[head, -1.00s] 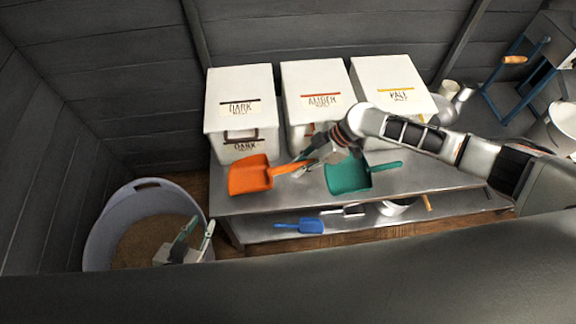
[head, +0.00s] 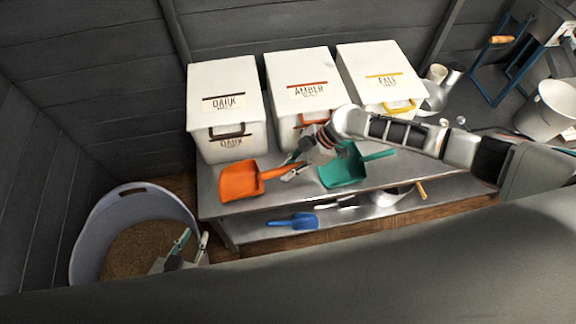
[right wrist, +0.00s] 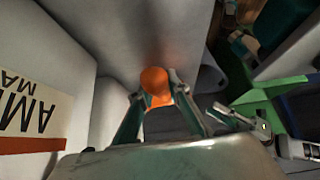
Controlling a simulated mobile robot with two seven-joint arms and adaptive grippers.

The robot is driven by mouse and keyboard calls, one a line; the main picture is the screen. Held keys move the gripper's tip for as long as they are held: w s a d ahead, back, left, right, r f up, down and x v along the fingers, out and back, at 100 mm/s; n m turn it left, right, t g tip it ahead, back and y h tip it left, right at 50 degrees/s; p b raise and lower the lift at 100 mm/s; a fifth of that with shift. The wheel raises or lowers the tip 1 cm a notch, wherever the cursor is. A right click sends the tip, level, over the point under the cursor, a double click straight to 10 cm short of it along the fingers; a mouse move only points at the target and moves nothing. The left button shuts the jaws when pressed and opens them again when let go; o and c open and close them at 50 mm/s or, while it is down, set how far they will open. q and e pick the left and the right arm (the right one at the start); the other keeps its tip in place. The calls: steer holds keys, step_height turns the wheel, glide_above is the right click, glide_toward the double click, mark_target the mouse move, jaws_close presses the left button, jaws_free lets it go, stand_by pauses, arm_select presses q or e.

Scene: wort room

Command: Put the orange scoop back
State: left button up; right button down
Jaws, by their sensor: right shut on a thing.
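The orange scoop (head: 239,181) is at the left front of the upper bench shelf, in front of the dark malt bin. Its pan points left and its handle points right. My right gripper (head: 293,171) is shut on the handle. In the right wrist view the round handle end (right wrist: 154,84) shows between the fingers (right wrist: 158,100). I cannot tell whether the pan touches the shelf. My left gripper (head: 190,243) is open and empty over the grain tub, at the lower left.
The dark (head: 226,105), amber (head: 305,85) and pale (head: 378,75) malt bins stand along the bench (head: 290,200). A green scoop (head: 342,170) lies right of my right gripper. A blue scoop (head: 296,221) lies on the lower shelf. The tub (head: 88,235) holds grain.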

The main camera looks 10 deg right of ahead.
steer(key=shift+f, duration=0.55)
steer(key=c, duration=1.8)
jaws_free()
steer(key=shift+c, duration=0.2)
steer(key=v, duration=1.2)
